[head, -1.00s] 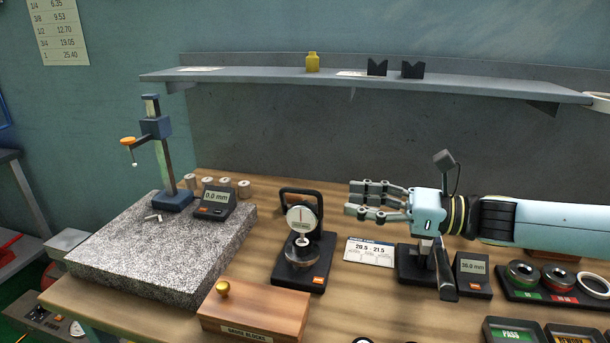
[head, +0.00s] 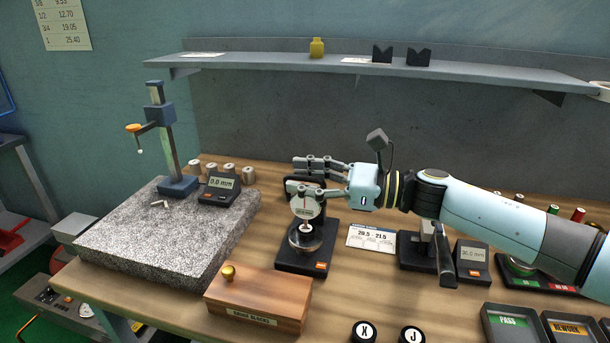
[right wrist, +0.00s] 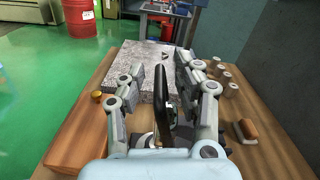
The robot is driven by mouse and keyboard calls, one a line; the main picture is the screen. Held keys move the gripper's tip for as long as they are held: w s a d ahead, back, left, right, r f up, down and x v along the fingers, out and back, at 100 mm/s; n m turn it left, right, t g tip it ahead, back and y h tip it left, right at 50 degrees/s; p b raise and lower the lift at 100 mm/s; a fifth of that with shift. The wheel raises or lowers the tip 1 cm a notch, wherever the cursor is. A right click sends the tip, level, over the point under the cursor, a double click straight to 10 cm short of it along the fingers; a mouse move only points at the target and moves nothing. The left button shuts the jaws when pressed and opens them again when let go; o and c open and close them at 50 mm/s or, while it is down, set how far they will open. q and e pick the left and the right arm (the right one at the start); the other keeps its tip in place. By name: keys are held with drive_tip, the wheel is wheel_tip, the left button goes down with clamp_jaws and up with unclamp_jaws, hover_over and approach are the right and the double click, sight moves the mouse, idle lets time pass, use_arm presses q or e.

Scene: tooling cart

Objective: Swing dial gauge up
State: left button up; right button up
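The dial gauge (head: 307,207) has a round white face and hangs upright on its black stand (head: 310,262), over a round metal anvil. My right gripper (head: 296,175) reaches in from the right at the height of the stand's top, just above and behind the gauge face, and partly hides the stand's top. Its fingers are spread. In the right wrist view the open fingers (right wrist: 168,75) stand on either side of a dark upright part of the gauge stand (right wrist: 162,95), with gaps visible. Whether any finger touches it I cannot tell. My left gripper is not in view.
A wooden gauge block box (head: 258,300) with a brass knob stands in front. A granite plate (head: 150,235) with a height stand is at left. A card (head: 371,237) and another black gauge with a display (head: 472,262) are at right. A shelf (head: 380,72) runs above.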

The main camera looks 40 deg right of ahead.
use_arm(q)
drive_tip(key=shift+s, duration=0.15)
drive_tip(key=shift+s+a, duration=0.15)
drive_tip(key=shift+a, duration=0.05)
use_arm(e)
clamp_jaws()
drive_tip(key=shift+r, duration=0.1)
drive_tip(key=shift+w+d+r+m, duration=0.4)
drive_tip(key=shift+d+r+m, duration=0.15)
drive_tip(key=shift+m, duration=0.15)
use_arm(q)
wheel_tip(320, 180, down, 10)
drive_tip(key=b, duration=0.9)
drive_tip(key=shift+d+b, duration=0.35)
use_arm(e)
drive_tip(key=w+d+r+m, duration=0.2)
drive_tip(key=w+d+m, duration=0.8)
drive_tip(key=d, duration=0.1)
drive_tip(key=shift+d+r+m, duration=0.15)
drive_tip(key=shift+d+m, duration=0.2)
drive_tip(key=shift+m, duration=0.05)
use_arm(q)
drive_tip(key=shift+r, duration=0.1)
